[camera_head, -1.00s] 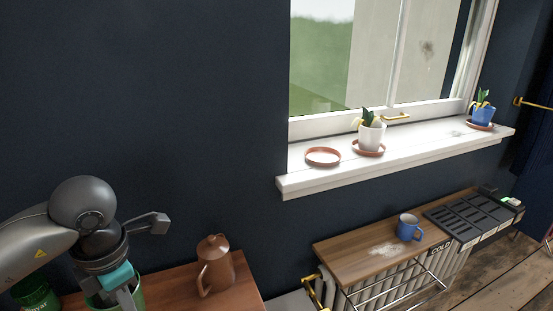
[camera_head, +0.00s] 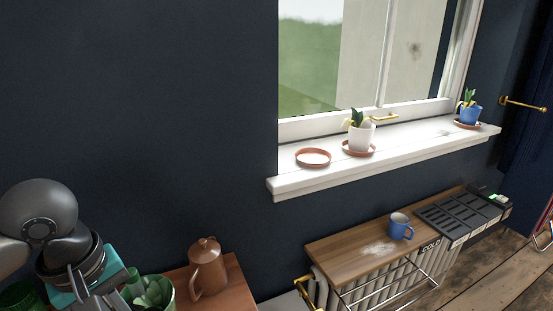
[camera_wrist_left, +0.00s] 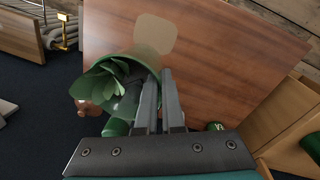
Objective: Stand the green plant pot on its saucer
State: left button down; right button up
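The green plant pot (camera_head: 168,299) with a leafy plant shows at the bottom left of the head view, partly cut off. In the left wrist view the pot (camera_wrist_left: 151,60) is tilted, its leaves toward the camera. My left gripper (camera_wrist_left: 162,78) has its fingers close together at the pot's rim, one inside and one outside, with the wall between them. In the head view the wrist and teal hand stand left of the pot; the fingertips are hidden. An empty terracotta saucer (camera_head: 313,164) lies at the left end of the white windowsill. My right gripper is not in view.
A white pot (camera_head: 361,137) and a blue pot (camera_head: 470,115) stand on saucers farther right on the sill (camera_head: 330,178). A brown jug (camera_head: 208,270) stands right of the green pot. A wooden shelf with a blue mug (camera_head: 400,227) is below the window.

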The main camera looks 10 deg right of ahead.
aim_at(312, 158)
jog(key=i+l, duration=0.15)
jog(key=l, duration=0.25)
jog(key=i+l, duration=0.1)
jog(key=l, duration=0.35)
jog(key=i+l, duration=0.15)
jog(key=l, duration=0.25)
jog(key=i+l, duration=0.15)
jog(key=l, duration=0.25)
